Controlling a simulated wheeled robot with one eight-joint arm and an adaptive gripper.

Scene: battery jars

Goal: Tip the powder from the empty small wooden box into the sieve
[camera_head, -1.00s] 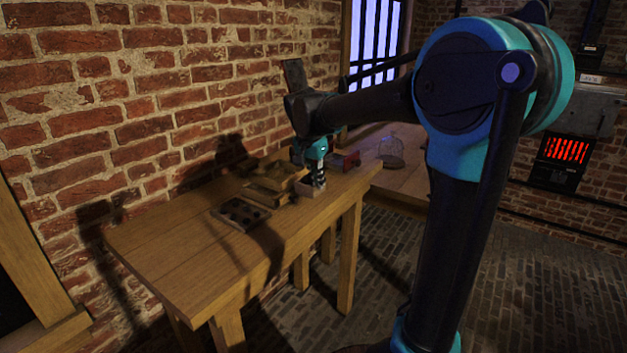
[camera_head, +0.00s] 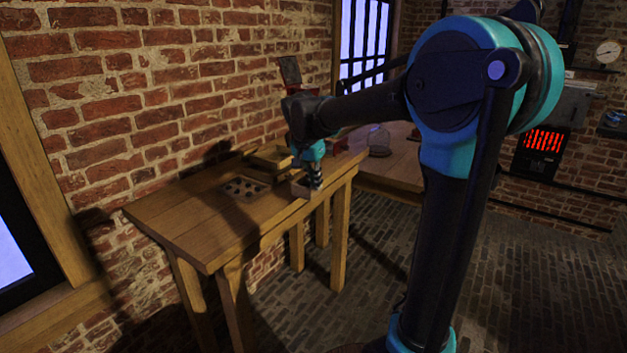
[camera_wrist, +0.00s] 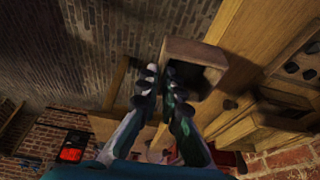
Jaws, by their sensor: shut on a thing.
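My gripper (camera_head: 315,182) is over the front edge of the wooden table. In the wrist view its fingers (camera_wrist: 160,75) are closed on one wall of a small wooden box (camera_wrist: 196,52). The box also shows in the head view (camera_head: 299,189), beside the fingers. In the wrist view the box's open side faces partly towards the camera and its inside is dark, so I cannot tell whether powder is in it. A stack of shallow wooden frames (camera_head: 272,156), perhaps holding the sieve, stands left of and behind my gripper. No sieve mesh can be made out.
The table's left part is clear. A brick wall (camera_head: 170,100) runs behind. A glass dome (camera_head: 379,141) stands on a further surface at the right.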

